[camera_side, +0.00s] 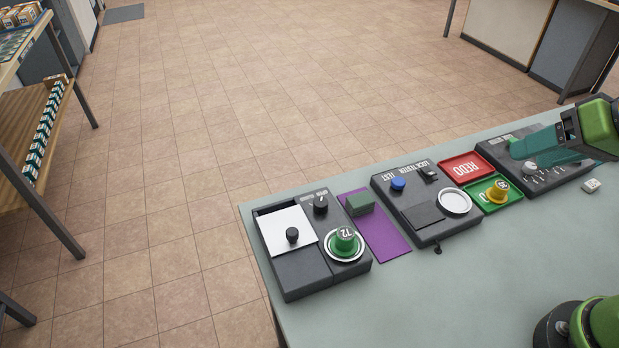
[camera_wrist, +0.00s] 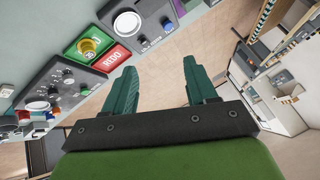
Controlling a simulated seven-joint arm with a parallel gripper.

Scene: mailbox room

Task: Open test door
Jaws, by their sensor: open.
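A dark box labelled LOCK TESTER and TEST (camera_side: 410,180) stands mid-table in the side view. It has a blue button, a dark square plate (camera_side: 425,216), a white round dish and a small black knob at its front edge. I cannot tell for sure which part is the test door. A second dark box (camera_side: 308,278) to the left has a white panel (camera_side: 283,226) with a black knob. My gripper (camera_side: 522,156) is open and empty above the dark box at the right. Its teal fingers also show in the wrist view (camera_wrist: 158,76), over the floor.
A red REDO tray (camera_side: 463,166) and a green tray (camera_side: 501,201) with a yellow piece (camera_side: 496,190) lie right of the tester. A green piece (camera_side: 344,238) sits on the left box. The front tabletop is mostly clear.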

